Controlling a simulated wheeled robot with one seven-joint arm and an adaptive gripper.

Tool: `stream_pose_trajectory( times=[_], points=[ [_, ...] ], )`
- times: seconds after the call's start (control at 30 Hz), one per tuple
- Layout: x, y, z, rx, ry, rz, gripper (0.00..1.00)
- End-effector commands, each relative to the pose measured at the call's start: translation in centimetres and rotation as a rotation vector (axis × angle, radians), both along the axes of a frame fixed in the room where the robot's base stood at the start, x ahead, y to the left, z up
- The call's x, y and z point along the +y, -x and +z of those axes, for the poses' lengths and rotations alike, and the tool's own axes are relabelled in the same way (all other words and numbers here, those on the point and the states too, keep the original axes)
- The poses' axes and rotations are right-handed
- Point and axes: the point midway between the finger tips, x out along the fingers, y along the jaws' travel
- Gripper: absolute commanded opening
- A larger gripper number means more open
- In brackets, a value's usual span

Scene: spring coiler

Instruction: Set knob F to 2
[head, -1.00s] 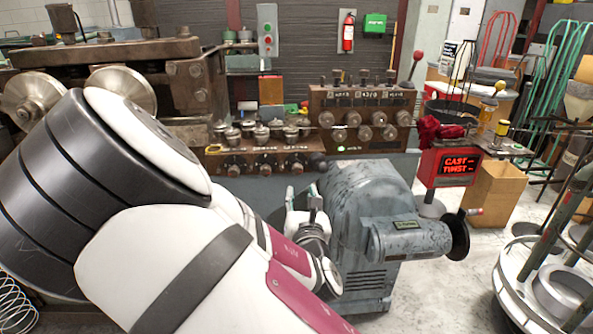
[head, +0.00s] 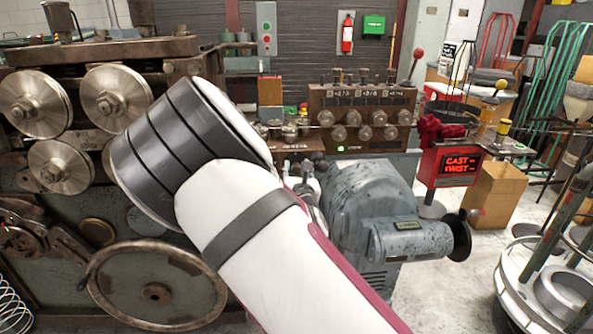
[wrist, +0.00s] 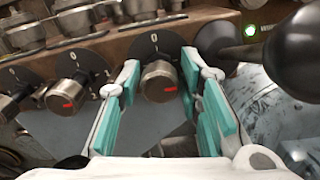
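In the wrist view a round metal knob (wrist: 158,80) with a red mark on its face sits on a dark dial with a "0" at the top. It is the rightmost of the row of similar knobs seen there. My gripper (wrist: 160,67) is open, its teal pads on either side of this knob, with gaps visible on both sides. A second knob (wrist: 68,92) and a third (wrist: 10,105) stand to the left. No letter naming knob F is readable. In the head view my arm hides the knob row and most of the gripper.
A dark ball-ended lever (wrist: 298,45) stands close to the right finger in the wrist view. Metal fittings (wrist: 75,18) line the ledge above the dials. In the head view a grey motor housing (head: 365,205) stands right of my arm, and a large handwheel (head: 155,285) is at lower left.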

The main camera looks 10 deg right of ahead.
Motion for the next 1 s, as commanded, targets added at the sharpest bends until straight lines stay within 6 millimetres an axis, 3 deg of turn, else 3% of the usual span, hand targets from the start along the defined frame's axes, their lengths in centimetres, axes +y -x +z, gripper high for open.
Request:
stream_pose_trajectory(
  times=[0.17, 0.3, 0.67, 1.0],
  points=[
    [0.01, 0.02, -0.01, 0.0, 0.0, 0.0, 0.31],
    [0.02, 0.03, 0.0, 0.0, 0.0, 0.0, 0.0],
    [0.01, 0.06, 0.02, -0.001, -0.032, 0.0, 0.0],
    [0.09, 0.1, 0.11, -0.009, -0.244, 0.001, 0.0]
  ],
)
